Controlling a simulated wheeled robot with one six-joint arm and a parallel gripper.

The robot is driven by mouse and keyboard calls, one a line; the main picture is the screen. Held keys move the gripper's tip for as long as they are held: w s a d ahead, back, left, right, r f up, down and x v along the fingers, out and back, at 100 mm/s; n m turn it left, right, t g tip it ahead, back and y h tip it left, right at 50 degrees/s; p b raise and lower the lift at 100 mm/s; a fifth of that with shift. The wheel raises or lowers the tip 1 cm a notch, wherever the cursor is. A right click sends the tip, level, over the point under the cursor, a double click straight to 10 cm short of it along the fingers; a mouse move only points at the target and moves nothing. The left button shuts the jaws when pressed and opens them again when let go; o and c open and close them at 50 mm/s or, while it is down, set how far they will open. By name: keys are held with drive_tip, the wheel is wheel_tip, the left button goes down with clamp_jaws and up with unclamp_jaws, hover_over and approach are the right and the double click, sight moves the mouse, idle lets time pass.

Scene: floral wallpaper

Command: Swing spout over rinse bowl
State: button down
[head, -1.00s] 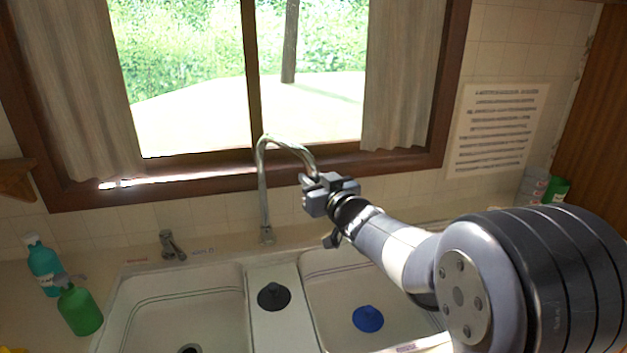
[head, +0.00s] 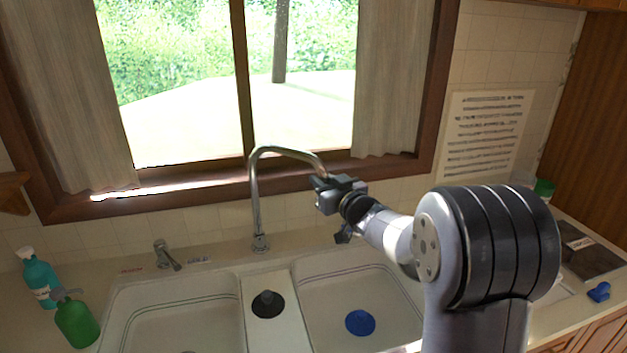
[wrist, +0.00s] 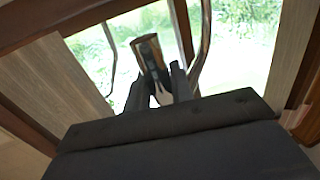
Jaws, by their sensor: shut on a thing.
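The chrome gooseneck spout (head: 254,200) rises from the back of the sink and arches to the right, its outlet end over the back of the right bowl (head: 325,290). My gripper (head: 322,190) is shut on that outlet end. In the wrist view the spout end (wrist: 150,58) sits between the two dark fingers (wrist: 158,88). The left bowl (head: 175,305) has no spout over it. A blue round plug (head: 360,322) lies in the right bowl. I cannot tell by any readable label which bowl is the rinse bowl.
A black plug (head: 268,304) sits on the divider between the bowls. A small tap (head: 166,254) stands behind the left bowl. Teal (head: 40,279) and green (head: 76,322) bottles stand at the left. The window (head: 300,100) is close behind the spout.

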drive_tip(key=shift+w+d+r, duration=0.1)
drive_tip(key=shift+d, duration=0.05)
drive_tip(key=c, duration=1.3)
unclamp_jaws()
drive_tip(key=shift+o, duration=0.2)
drive_tip(key=b+v, duration=0.2)
drive_tip(key=v, duration=0.8)
drive_tip(key=shift+s+d, duration=0.25)
drive_tip(key=shift+s, duration=0.1)
drive_tip(key=shift+w, duration=0.1)
